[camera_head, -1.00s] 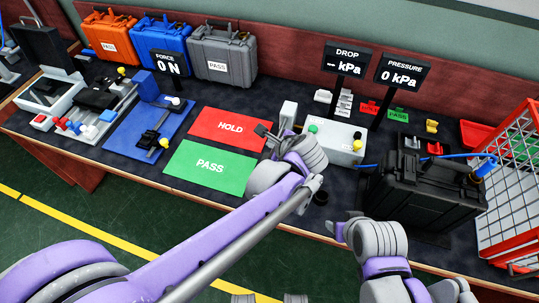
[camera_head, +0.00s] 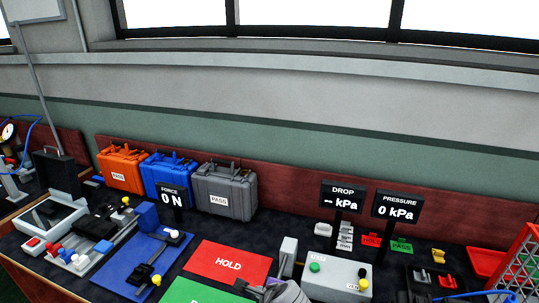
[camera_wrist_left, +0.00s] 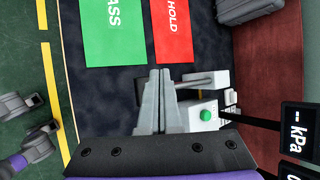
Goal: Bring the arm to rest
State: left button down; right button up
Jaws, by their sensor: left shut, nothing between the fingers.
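My left gripper (camera_wrist_left: 160,75) is shut and empty in the left wrist view, its two grey fingers pressed together above the dark bench top. In the head view my left arm shows only at the bottom edge, with the gripper (camera_head: 246,287) beside the HOLD mat and left of the grey control box. My right gripper does not show in the head view.
The red HOLD mat (camera_head: 228,262) and green PASS mat (camera_wrist_left: 113,30) lie flat and bare. The grey box with a green button (camera_head: 315,267) stands close by. Orange (camera_head: 122,167), blue (camera_head: 168,173) and grey (camera_head: 224,188) cases line the back, beside display signs (camera_head: 395,206).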

pick_arm(q)
jog(key=s+a+f+n+g+h, duration=0.1)
jog(key=s+a+n, duration=0.6)
jog(key=s+n, duration=0.3)
jog(key=s+a+f+n+g+h, duration=0.1)
jog(key=s+a+f+n+h, duration=0.1)
jog(key=s+a+n, duration=0.6)
jog(key=shift+s+a+n+p, duration=0.2)
jog(key=shift+s+n+p, duration=0.2)
jog(key=shift+s+n, duration=0.65)
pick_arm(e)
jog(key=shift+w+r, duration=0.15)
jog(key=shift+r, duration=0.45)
pick_arm(q)
jog(key=shift+w+f, duration=0.1)
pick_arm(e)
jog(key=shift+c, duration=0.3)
